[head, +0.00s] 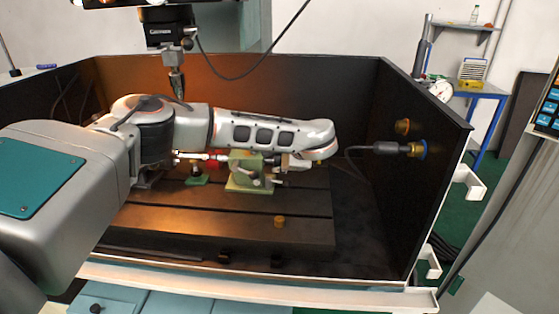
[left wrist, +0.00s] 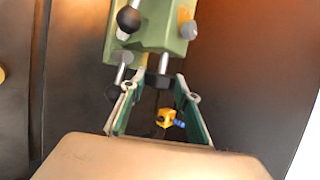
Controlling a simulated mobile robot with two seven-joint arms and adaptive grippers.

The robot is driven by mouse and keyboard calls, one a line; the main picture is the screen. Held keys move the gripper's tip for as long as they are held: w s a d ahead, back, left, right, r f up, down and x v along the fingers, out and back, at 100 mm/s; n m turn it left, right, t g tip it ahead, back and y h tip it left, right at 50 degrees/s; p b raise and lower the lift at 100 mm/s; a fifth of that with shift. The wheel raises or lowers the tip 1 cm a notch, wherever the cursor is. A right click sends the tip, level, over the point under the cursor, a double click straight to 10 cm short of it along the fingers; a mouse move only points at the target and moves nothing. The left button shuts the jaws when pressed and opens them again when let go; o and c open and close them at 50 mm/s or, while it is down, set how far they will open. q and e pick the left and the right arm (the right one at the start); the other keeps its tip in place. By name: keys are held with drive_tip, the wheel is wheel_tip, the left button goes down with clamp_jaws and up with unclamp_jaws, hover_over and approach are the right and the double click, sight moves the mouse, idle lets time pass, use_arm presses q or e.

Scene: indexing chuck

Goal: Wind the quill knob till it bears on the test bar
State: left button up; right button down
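The green chuck body (head: 240,172) stands on the dark slotted table, partly hidden behind my left arm. Left of it, a bright bar (head: 205,157), likely the test bar, lies roughly level near a small red part. The left wrist view shows a green block (left wrist: 163,25) with a black ball knob and a grey knob. A dark knob (left wrist: 159,79), which I take as the quill knob, sticks out from the block on a short bright shaft. My left gripper (left wrist: 161,80) has its fingertips on both sides of it, seemingly touching. My right gripper is not in view.
A spindle with a tool (head: 177,82) hangs above my left arm. Dark enclosure walls (head: 427,150) surround the table, with a grey-handled fitting on the right wall. The table front (head: 200,228) is mostly clear.

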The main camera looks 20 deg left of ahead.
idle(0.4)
use_arm(q)
drive_tip(key=shift+w+g+h, duration=0.1)
drive_tip(key=shift+g+h, duration=0.2)
drive_tip(key=shift+g, duration=0.2)
drive_tip(key=shift+w+r+m+g+h, duration=0.15)
drive_tip(key=shift+m+g+h, duration=0.2)
drive_tip(key=shift+g, duration=0.65)
drive_tip(key=shift+g+b, duration=0.45)
drive_tip(key=shift+g, duration=0.05)
drive_tip(key=shift+w+a+m+g+h+b, duration=0.15)
drive_tip(key=shift+m+g+h+b, duration=0.2)
drive_tip(key=shift+g+b, duration=0.7)
drive_tip(key=shift+b, duration=1.35)
drive_tip(key=shift+r, duration=0.1)
